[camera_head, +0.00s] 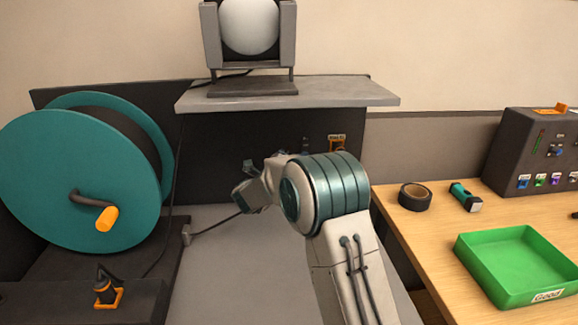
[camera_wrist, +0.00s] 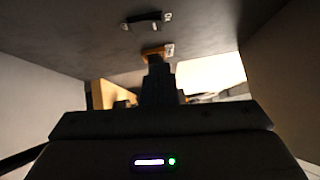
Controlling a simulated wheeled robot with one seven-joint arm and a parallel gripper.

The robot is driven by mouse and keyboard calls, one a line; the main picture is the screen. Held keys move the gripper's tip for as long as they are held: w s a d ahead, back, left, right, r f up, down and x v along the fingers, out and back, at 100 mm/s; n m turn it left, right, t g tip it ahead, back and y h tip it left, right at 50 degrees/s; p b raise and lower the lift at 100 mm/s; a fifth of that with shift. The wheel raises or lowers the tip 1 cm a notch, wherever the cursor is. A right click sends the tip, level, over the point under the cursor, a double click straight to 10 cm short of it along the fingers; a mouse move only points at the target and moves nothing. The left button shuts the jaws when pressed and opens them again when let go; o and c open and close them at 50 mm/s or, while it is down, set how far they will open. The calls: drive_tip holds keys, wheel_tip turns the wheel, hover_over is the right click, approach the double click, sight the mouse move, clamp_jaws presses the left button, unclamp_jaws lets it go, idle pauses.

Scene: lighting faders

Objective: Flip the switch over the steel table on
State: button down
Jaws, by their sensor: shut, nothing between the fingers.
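The grey steel table (camera_head: 215,285) lies in the middle of the head view, with a dark panel (camera_head: 225,140) standing behind it. An orange-framed switch with a small label (camera_head: 337,143) is on that panel, just above my arm; its lever position cannot be told. A smaller dark fitting (camera_head: 305,147) is left of it. My gripper's fingers (camera_wrist: 158,72) are shut and empty in the wrist view. An orange fitting (camera_wrist: 156,51) shows just past the fingertips; contact cannot be told. A dark handle-like part (camera_wrist: 148,19) is farther up. In the head view my wrist partly hides the gripper.
A lamp (camera_head: 250,28) stands on a grey shelf (camera_head: 300,95) above the table. A large teal reel (camera_head: 60,185) and an orange-framed lever (camera_head: 107,294) are at left. A wooden bench (camera_head: 415,240) at right holds black tape (camera_head: 415,196), a green tray (camera_head: 515,262) and a control box (camera_head: 530,150).

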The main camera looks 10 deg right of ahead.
sight(309, 144)
drive_tip(key=shift+w+d+r+p, duration=0.1)
drive_tip(key=shift+w+d, duration=0.05)
drive_tip(key=shift+w, duration=0.65)
drive_tip(key=shift+w+d+r+p, duration=0.1)
drive_tip(key=shift+w, duration=0.7)
drive_tip(key=shift+w+d+r+p, duration=0.1)
drive_tip(key=shift+w+d, duration=0.05)
drive_tip(key=shift+w, duration=0.65)
drive_tip(key=shift+d, duration=0.1)
